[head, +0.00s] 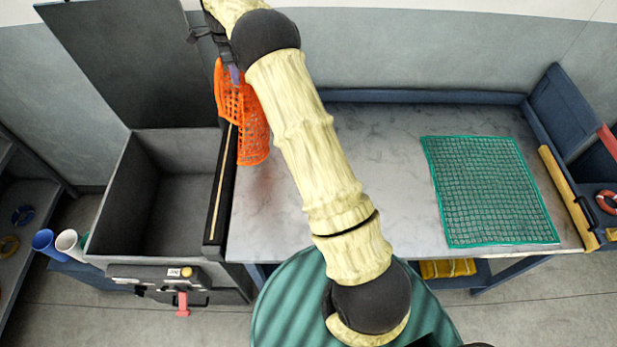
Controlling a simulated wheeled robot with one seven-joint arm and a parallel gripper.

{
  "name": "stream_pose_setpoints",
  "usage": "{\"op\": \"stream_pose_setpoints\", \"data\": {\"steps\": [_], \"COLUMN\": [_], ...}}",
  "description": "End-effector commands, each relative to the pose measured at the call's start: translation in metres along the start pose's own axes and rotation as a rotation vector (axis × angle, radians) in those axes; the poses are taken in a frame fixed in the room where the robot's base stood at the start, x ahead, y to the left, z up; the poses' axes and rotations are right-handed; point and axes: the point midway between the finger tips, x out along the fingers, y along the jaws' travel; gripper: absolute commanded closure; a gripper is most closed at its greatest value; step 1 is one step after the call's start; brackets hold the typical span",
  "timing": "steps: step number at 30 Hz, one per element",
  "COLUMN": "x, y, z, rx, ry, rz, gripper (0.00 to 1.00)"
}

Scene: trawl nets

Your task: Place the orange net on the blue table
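The orange net (252,125) hangs in folds at the upper left, below my gripper (234,74). My gripper is partly hidden by my arm and the net, but its tips appear closed on the net's upper part. The net is over the seam between the dark box and the left end of the blue table (390,125). The table has a grey metal top with a blue back rail and blue frame. I cannot tell whether the net's lower end touches the tabletop.
A green net (490,190) lies flat on the table's right part. An open dark box (180,160) with a raised lid (120,60) stands at left. The tabletop between my arm and the green net is clear. A yellow bar (567,198) edges the table's right end.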

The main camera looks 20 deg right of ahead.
Motion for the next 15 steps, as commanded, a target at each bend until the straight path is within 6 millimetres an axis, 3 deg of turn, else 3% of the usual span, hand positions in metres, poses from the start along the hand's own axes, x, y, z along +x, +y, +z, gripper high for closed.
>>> {"op": "stream_pose_setpoints", "data": {"steps": [3,15], "x": [0.001,0.036], "y": [-0.003,0.010], "z": [0.005,-0.012], "rx": [-0.005,-0.004], "ry": [0.000,0.001], "rz": [0.000,0.002], "gripper": [1.00,1.00]}}
